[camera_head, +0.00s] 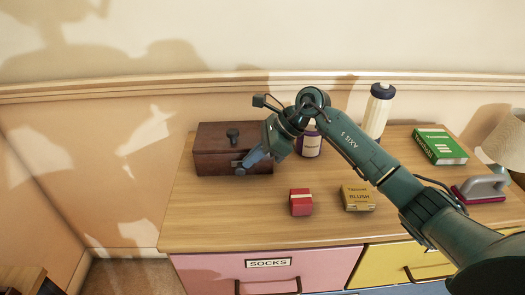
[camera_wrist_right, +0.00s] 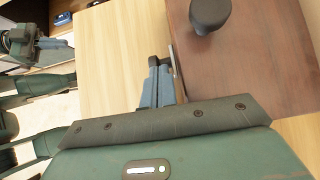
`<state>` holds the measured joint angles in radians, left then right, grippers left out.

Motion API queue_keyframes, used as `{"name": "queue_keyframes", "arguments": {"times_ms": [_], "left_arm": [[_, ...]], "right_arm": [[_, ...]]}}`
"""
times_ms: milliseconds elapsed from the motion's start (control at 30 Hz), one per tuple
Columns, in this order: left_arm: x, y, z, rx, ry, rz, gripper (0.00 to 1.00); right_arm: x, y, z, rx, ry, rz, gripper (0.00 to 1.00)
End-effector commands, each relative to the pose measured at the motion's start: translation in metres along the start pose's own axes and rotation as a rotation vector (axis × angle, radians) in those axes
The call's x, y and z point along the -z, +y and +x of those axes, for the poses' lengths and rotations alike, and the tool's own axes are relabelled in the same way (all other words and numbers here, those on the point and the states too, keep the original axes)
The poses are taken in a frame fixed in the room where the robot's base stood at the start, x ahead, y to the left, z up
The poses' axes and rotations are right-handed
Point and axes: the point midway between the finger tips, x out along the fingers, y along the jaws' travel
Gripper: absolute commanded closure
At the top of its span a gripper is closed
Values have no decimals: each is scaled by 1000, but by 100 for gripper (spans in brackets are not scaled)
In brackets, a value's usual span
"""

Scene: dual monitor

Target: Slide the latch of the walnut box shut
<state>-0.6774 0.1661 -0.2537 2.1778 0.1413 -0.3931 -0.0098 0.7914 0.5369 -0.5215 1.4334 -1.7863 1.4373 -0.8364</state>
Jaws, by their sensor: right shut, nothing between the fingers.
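The walnut box (camera_head: 212,146), dark reddish brown with a dark knob (camera_head: 233,134) on its lid, stands closed at the back left of the dresser top. A small metal latch with a dark round knob (camera_head: 240,171) is on its front face. My right gripper (camera_head: 246,162) is shut and empty, its fingertips right at the latch. In the right wrist view the blue-grey fingers (camera_wrist_right: 157,66) are together beside the box's front edge, and the box lid (camera_wrist_right: 245,75) fills the right side. The fingers hide most of the latch there, so contact is unclear.
A red box (camera_head: 301,204) and a yellow blush box (camera_head: 358,199) stand front of centre on the dresser top (camera_head: 230,220). A purple-labelled jar (camera_head: 309,142) and a white bottle (camera_head: 377,112) stand behind my right arm. A green box (camera_head: 438,147) and an iron (camera_head: 482,187) are at right.

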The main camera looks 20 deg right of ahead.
Motion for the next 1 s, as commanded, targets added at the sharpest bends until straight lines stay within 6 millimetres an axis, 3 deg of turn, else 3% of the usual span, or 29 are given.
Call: {"name": "queue_keyframes", "arguments": {"times_ms": [333, 600, 1000], "left_arm": [[-4, 1, 0, -1, -6, -1, 100], [-4, 1, -1, -4, 12, -10, 100], [-5, 0, -3, -1, 9, -13, 100]], "right_arm": [[-2, 0, 3, -1, 0, 0, 100], [-29, 0, 28, -2, -1, -1, 100], [-32, 1, 29, -2, -3, 0, 100]]}}
